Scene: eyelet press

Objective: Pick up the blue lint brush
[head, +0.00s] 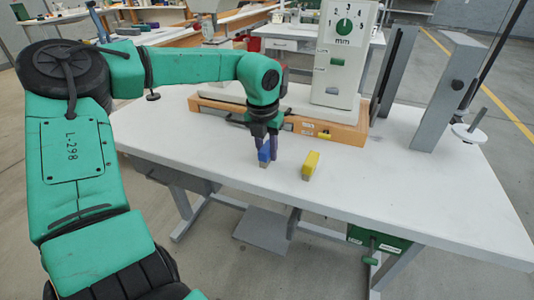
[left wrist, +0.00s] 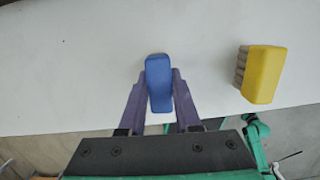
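The blue lint brush (head: 264,153) stands upright at the front part of the white table, with a brownish bristle end at its bottom. My left gripper (head: 265,146) points down over it, one finger on each side. In the left wrist view the blue brush (left wrist: 159,84) lies between the two purple fingers (left wrist: 159,90), whose tips appear to touch its sides. The gripper looks shut on it. I cannot tell whether the brush's bottom still touches the table. My right gripper is not in view.
A yellow brush (head: 311,165) stands just right of the blue one; it also shows in the left wrist view (left wrist: 263,74). Behind is the eyelet press (head: 340,80) on a wooden base (head: 345,131). Grey uprights (head: 450,95) stand at right. The table's front edge is close; its right front is clear.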

